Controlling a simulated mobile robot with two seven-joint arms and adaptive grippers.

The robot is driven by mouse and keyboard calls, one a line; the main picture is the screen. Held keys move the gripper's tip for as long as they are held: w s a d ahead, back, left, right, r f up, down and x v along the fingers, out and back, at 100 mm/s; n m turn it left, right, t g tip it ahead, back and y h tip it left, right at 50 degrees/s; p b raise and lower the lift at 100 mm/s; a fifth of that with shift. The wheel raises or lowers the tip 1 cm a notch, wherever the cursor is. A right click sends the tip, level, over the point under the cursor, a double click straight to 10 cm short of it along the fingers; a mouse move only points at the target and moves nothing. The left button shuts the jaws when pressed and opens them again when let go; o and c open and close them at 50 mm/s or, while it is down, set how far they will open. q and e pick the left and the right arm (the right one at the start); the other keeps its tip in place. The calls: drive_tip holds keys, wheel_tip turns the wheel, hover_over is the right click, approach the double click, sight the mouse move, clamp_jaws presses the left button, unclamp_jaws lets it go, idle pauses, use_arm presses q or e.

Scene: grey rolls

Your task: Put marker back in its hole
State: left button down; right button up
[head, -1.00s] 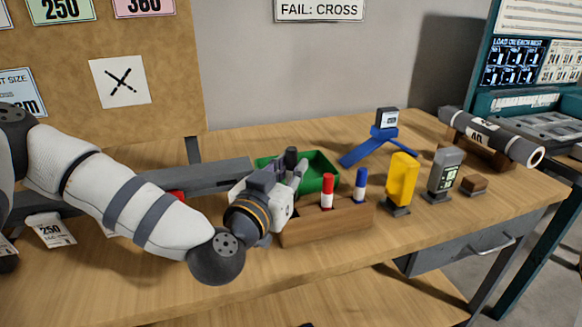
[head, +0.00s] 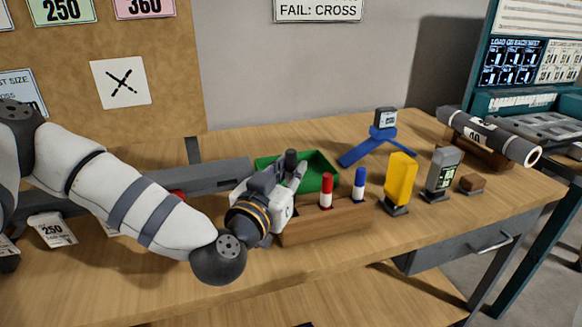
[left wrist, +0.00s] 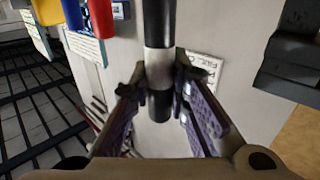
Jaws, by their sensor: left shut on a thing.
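A black marker with a white band (left wrist: 158,62) is held between the fingers of my left gripper (left wrist: 158,92) in the left wrist view. In the head view its dark end (head: 291,156) sticks up above my left gripper (head: 297,175), at the left end of the wooden marker holder (head: 325,226). A red marker (head: 326,188) and a blue marker (head: 360,184) stand upright in the holder, to the right. My gripper hides the holder's left end, so I cannot tell whether the black marker is in a hole. My right gripper is not in view.
A green tray (head: 325,166) lies behind the holder. A yellow device (head: 400,180) and a grey meter (head: 442,174) stand to the right. A blue stand (head: 380,146) is farther back. The tabletop front edge is clear.

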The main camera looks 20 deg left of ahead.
use_arm(q)
drive_tip(key=shift+f+b, duration=0.65)
drive_tip(key=shift+f, duration=2.6)
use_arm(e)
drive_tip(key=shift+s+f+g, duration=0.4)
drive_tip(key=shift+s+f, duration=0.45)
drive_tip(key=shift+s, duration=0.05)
use_arm(q)
drive_tip(key=c, duration=1.4)
unclamp_jaws()
drive_tip(key=shift+r, duration=0.1)
drive_tip(key=shift+c, duration=0.2)
drive_tip(key=shift+s, duration=0.1)
drive_tip(key=s+a, duration=0.1)
drive_tip(key=s, duration=0.6)
drive_tip(key=shift+s, duration=0.15)
